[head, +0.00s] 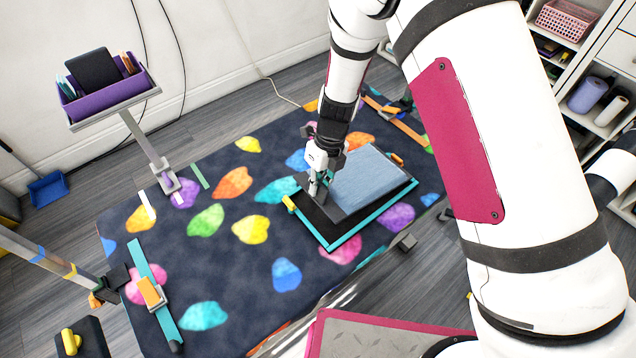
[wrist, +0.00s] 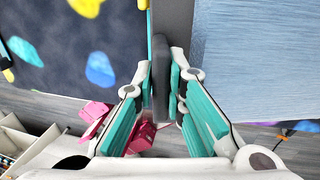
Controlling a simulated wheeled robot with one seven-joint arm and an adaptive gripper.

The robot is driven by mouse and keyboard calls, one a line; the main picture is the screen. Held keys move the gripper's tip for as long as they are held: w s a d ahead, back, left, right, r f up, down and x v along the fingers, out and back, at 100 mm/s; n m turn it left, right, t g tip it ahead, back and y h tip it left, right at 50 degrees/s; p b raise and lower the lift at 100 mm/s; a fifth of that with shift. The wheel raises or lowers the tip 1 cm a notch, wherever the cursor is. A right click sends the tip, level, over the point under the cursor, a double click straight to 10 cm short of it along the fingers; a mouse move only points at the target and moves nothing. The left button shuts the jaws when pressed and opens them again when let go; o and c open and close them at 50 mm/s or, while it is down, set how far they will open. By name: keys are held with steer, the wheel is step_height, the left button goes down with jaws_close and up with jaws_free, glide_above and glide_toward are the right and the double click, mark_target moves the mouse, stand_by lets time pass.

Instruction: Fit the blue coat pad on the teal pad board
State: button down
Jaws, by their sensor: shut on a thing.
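The blue coat pad (head: 367,181) is a flat, light blue rectangle with a dark grey edge strip. It lies over the teal-rimmed pad board (head: 347,238), turned a little from the board's outline. Some of the board's black inside shows at its left and front. My gripper (head: 318,190) is at the pad's left side, shut on its grey grip. In the wrist view the teal fingers (wrist: 161,85) close on the dark grip, with the blue pad (wrist: 255,60) to the right. I cannot tell whether the pad is seated flat.
A dark mat with coloured patches (head: 250,200) covers the table around the board. A teal strip with an orange block (head: 150,291) lies at the left. A purple bin (head: 105,95) stands on a post at the back left. Shelves (head: 590,100) stand at the right.

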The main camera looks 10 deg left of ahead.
mark_target(314, 198)
steer(key=shift+x, duration=0.85)
stand_by(0.5)
steer(key=shift+w+f, duration=0.1)
stand_by(0.5)
steer(key=shift+s+a+f+t+h, duration=0.15)
steer(key=shift+s+f+t+h, duration=0.1)
steer(key=shift+f, duration=0.45)
steer(key=shift+s+a+f+t+h, duration=0.15)
steer(key=shift+f+t, duration=0.1)
steer(key=shift+f, duration=0.4)
steer(key=shift+f, duration=0.1)
steer(key=shift+f, duration=0.25)
steer(key=shift+s+a+f+t+h, duration=0.1)
steer(key=shift+s+f+t+h, duration=0.05)
steer(key=shift+f, duration=0.45)
steer(key=shift+s+a+f+t+h, duration=0.1)
steer(key=shift+a+f+t+h, duration=0.05)
steer(key=shift+f, duration=0.65)
steer(key=shift+s+a+f+p, duration=0.1)
steer(key=shift+f+p, duration=0.2)
